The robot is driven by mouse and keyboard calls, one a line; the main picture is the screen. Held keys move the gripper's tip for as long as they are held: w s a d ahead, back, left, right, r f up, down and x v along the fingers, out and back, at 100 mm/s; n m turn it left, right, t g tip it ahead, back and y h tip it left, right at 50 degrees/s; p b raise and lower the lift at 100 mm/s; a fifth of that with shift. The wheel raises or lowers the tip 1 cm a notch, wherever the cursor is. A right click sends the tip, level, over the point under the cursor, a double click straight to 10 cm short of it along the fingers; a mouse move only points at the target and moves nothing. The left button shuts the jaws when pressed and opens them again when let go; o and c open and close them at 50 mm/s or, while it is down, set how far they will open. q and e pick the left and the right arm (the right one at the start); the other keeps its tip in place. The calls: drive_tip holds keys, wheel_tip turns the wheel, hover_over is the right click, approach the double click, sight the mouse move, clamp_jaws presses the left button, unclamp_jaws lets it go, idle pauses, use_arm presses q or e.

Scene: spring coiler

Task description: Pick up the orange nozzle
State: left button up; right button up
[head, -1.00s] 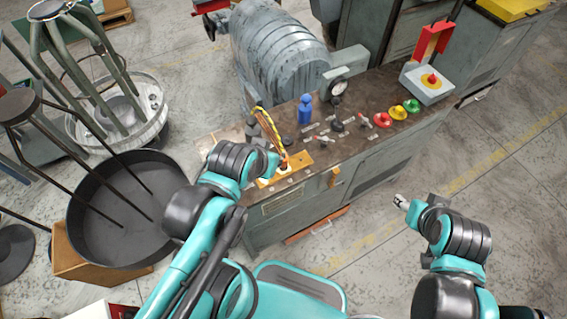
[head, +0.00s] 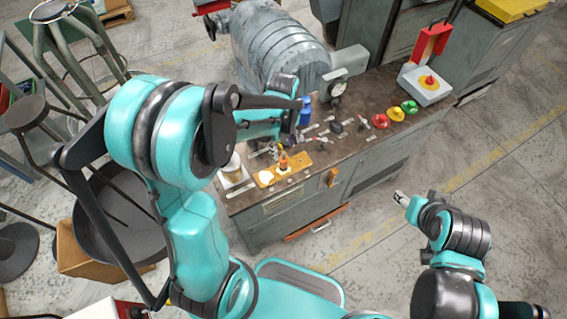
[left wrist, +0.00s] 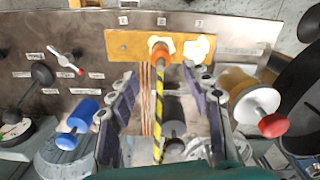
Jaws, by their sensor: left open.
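The orange nozzle (head: 283,160) sits at a yellow plate (head: 266,178) on the front part of the workbench. In the left wrist view the nozzle (left wrist: 159,52) is near the top centre, with a yellow-and-black striped hose (left wrist: 159,112) running down from it. My left gripper (left wrist: 160,82) is open, its fingers on either side of the hose, with the nozzle just past the fingertips. I see no contact with the nozzle. In the head view the left gripper (head: 270,148) is partly hidden by its arm. My right gripper (head: 400,199) is away from the bench; its jaw state is unclear.
Switches and coloured buttons (head: 396,114) line the bench top. Floor at right is clear.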

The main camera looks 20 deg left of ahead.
sight(283, 158)
use_arm(q)
wheel_tip(283, 158, down, 8)
drive_tip(key=b, duration=0.3)
drive_tip(key=shift+r, duration=0.1)
drive_tip(key=shift+s, duration=0.1)
drive_tip(key=c, duration=0.3)
clamp_jaws()
